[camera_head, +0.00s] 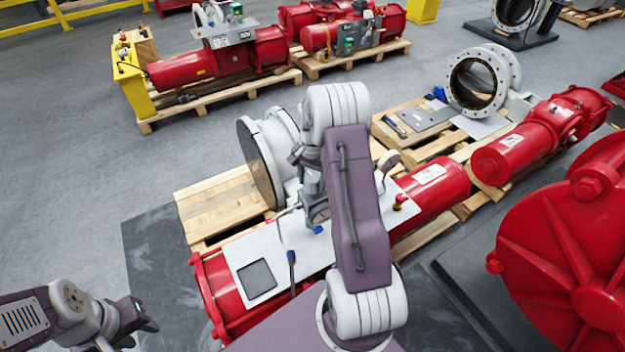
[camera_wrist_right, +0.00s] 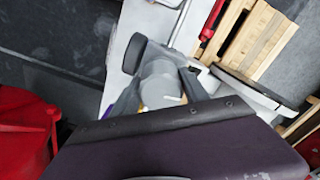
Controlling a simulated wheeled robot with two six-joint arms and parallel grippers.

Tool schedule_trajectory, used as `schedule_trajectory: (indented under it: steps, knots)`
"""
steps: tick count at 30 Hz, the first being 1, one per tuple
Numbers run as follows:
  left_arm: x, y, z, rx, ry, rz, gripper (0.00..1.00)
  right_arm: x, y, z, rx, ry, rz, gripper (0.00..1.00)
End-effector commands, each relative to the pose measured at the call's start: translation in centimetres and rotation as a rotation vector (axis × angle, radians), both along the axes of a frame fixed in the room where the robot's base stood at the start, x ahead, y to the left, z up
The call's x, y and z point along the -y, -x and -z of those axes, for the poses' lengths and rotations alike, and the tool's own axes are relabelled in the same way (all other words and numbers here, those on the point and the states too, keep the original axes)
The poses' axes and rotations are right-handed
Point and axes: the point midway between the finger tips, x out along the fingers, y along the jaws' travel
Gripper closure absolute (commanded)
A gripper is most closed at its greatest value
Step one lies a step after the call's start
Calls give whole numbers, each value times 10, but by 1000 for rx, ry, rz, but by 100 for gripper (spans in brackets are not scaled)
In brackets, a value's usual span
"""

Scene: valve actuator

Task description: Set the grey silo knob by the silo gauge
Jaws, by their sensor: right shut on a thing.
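In the right wrist view, a light grey knob-like cylinder with a white mark (camera_wrist_right: 160,92) sits between the dark fingers of my right gripper (camera_wrist_right: 161,78), which is shut on it. A darker grey round part (camera_wrist_right: 133,54) stands just beyond it; I cannot tell if it is the silo gauge. In the head view my right gripper (camera_head: 313,203) is over the pale panel (camera_head: 262,250) on the red actuator, mostly hidden by my arm. A small round gauge-like part (camera_head: 388,159) shows right of my arm; its reading is not legible. My left gripper (camera_head: 143,318) is low at the left, away from the actuator.
The red actuator cylinder (camera_head: 432,187) lies over a wooden pallet (camera_head: 222,207) beside a white flanged valve (camera_head: 262,150). A large red housing (camera_head: 570,260) stands at the right. More actuators on pallets are at the back. Grey floor (camera_head: 70,150) is clear at the left.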

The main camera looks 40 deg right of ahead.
Motion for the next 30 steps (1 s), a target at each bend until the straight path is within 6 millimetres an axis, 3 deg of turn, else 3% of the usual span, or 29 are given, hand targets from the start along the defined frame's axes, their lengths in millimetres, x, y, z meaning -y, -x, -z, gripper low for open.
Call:
schedule_trajectory:
  steps: [21, 22, 24, 30]
  knots:
    - [0, 0, -2, 0, 0, 0, 64, 3, -4, -4, 13, 8, 71, 87]
    - [0, 0, -2, 0, 0, 0, 64, 3, -4, -4, 13, 8, 71, 44]
    - [0, 0, -2, 0, 0, 0, 64, 2, -4, -4, 13, 7, 71, 25]
    - [0, 0, -1, 0, 0, 0, 64, 1, -2, -2, 7, 4, 70, 25]
